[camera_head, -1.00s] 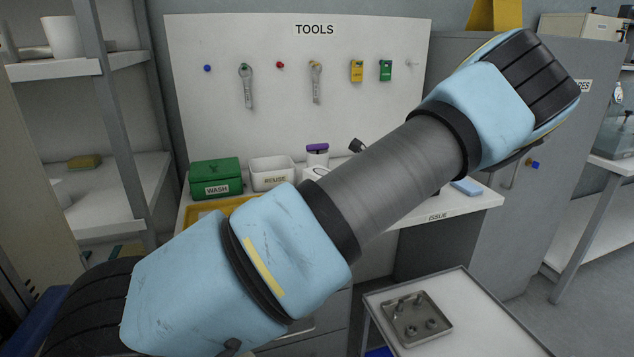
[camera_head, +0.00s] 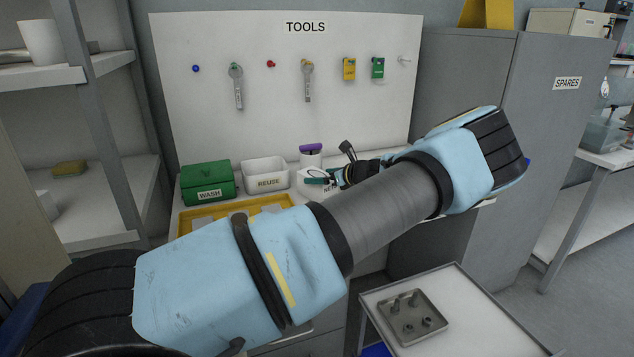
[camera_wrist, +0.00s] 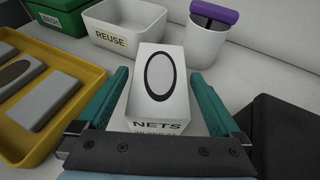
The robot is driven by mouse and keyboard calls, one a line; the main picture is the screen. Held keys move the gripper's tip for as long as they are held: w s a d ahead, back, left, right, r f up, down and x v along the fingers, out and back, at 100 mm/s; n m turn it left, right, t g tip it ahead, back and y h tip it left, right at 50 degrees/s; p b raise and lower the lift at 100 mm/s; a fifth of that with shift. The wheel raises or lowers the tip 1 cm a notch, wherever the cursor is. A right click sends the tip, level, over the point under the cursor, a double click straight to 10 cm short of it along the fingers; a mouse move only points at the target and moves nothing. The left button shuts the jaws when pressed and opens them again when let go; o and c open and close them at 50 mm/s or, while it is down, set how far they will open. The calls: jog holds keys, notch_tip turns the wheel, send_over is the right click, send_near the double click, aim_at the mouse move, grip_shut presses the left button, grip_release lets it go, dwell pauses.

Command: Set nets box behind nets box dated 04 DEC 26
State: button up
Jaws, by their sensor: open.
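A white nets box (camera_wrist: 158,85) with a black oval on top and the word NETS on its near face stands on the bench. My gripper (camera_wrist: 165,95) is open, with its two teal fingers on either side of the box; I cannot tell whether they touch it. The lower lettering on the box is cut off by the gripper body, so no date can be read. In the head view the nets box (camera_head: 322,184) is partly hidden behind my gripper (camera_head: 318,177). No second nets box can be made out.
A white REUSE bin (camera_wrist: 124,27) and a white cup with a purple-handled item (camera_wrist: 207,40) stand behind the box. A yellow tray (camera_wrist: 60,128) with grey pieces lies left, beside a green WASH box (camera_head: 207,182). A trolley holds a metal tray (camera_head: 413,317).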

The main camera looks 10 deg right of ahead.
jog(key=shift+x, duration=1.25)
jog(key=c, duration=1.3)
jog(key=shift+c, duration=0.2)
